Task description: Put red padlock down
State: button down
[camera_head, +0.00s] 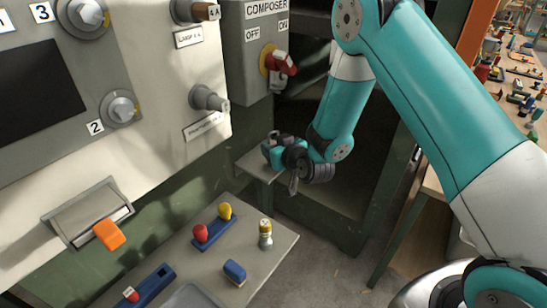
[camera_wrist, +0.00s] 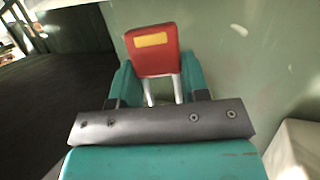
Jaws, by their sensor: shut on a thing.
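The red padlock (camera_wrist: 152,50) has a yellow label and shows in the wrist view between the teal fingers of my gripper (camera_wrist: 155,82). Its two pale shackle legs point back toward the camera. My gripper is shut on it. In the head view, my gripper (camera_head: 272,150) is low in front of the green cabinet, just above or at a small grey ledge (camera_head: 258,168). The padlock is hidden or too small to make out there. I cannot tell whether it touches the ledge.
The composer box (camera_head: 254,38) with a red switch handle (camera_head: 281,63) is above my gripper. A workbench (camera_head: 520,100) stands at right.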

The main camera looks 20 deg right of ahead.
jog(key=shift+f, duration=1.55)
jog(key=shift+f+b, duration=0.2)
jog(key=shift+b, duration=0.1)
jog(key=c, duration=0.6)
grip_release()
jog(key=shift+r, duration=0.1)
jog(key=shift+r, duration=0.1)
